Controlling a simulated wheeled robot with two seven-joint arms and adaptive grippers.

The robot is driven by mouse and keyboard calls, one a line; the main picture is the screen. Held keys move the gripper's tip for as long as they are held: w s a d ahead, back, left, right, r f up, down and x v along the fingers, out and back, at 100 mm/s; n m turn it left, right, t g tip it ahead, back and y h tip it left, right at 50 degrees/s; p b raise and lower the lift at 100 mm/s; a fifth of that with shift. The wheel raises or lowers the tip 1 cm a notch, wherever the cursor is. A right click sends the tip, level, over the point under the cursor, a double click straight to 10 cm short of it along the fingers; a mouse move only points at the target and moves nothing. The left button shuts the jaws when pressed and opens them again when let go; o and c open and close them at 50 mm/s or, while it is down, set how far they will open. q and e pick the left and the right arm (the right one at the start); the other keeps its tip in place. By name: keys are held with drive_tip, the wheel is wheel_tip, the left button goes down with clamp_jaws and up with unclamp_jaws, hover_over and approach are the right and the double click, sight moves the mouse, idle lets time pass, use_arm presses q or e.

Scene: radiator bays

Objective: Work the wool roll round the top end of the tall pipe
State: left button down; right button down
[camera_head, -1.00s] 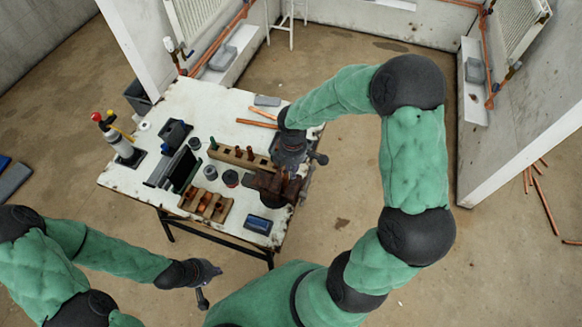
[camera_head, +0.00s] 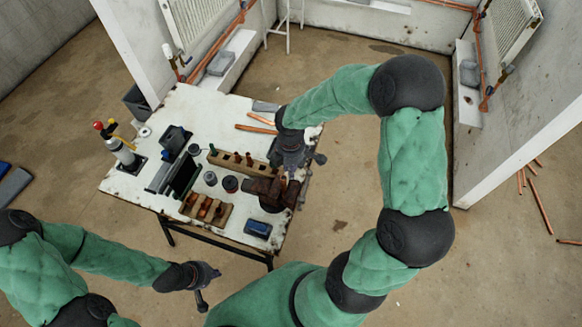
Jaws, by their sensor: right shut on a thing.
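My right gripper (camera_head: 297,171) is over the right edge of the workbench, just above the brown vise (camera_head: 270,188). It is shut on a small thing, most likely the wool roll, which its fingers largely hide. A short copper-coloured upright (camera_head: 284,181), which seems to be the tall pipe, shows at the vise close under the gripper. Whether wool and pipe touch is too small to tell. My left gripper (camera_head: 210,285) hangs empty in front of the bench with its fingers spread.
The white workbench (camera_head: 190,105) carries a wooden rack (camera_head: 232,160), a wooden block with copper fittings (camera_head: 206,208), a blue box (camera_head: 258,228), dark tubs and a torch bottle (camera_head: 122,154). A wall (camera_head: 520,130) stands at right.

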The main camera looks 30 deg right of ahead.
drive_tip(key=shift+r+p, duration=1.7)
drive_tip(key=shift+r, duration=0.65)
drive_tip(key=shift+f, duration=0.1)
